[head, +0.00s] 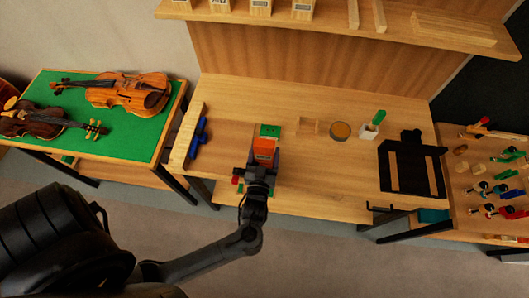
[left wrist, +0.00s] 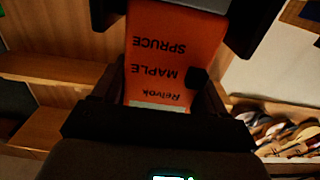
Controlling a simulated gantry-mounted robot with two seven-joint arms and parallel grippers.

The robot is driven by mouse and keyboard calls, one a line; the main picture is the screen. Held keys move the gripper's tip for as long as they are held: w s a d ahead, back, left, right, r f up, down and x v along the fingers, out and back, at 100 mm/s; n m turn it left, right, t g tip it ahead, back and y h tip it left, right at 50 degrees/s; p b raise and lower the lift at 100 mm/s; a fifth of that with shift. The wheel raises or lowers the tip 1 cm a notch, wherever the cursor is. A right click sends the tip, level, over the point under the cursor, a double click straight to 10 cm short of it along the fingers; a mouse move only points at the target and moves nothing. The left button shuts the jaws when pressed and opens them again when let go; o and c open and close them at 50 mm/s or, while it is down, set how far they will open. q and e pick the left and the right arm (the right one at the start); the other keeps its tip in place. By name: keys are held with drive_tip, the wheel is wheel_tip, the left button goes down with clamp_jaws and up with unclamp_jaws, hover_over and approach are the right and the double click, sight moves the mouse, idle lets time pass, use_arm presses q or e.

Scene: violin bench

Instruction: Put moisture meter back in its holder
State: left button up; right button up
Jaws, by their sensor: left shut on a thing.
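The moisture meter (head: 264,149) is an orange device over the middle of the bench. My left gripper (head: 262,166) is shut on it. In the left wrist view the meter's orange face (left wrist: 170,50), printed with upside-down words including MAPLE and SPRUCE, fills the space between the dark fingers (left wrist: 178,18). The gripper and arm hide part of the meter and the bench below, so I cannot tell its height above the surface. A small light wooden piece (head: 309,126) stands to its right; I cannot tell whether it is the holder. My right gripper is not in view.
A green patch (head: 270,131) shows just behind the meter. A round tin (head: 340,131), a white pot with a green handle (head: 370,127) and a black rack (head: 410,165) stand right. Blue clamps (head: 199,138) lie left. The bench (head: 310,185) is clear at front right.

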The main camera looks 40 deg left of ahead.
use_arm(q)
drive_tip(key=shift+f+b, duration=0.85)
drive_tip(key=shift+f, duration=0.4)
drive_tip(key=o, duration=1.3)
drive_tip(key=shift+c, duration=0.2)
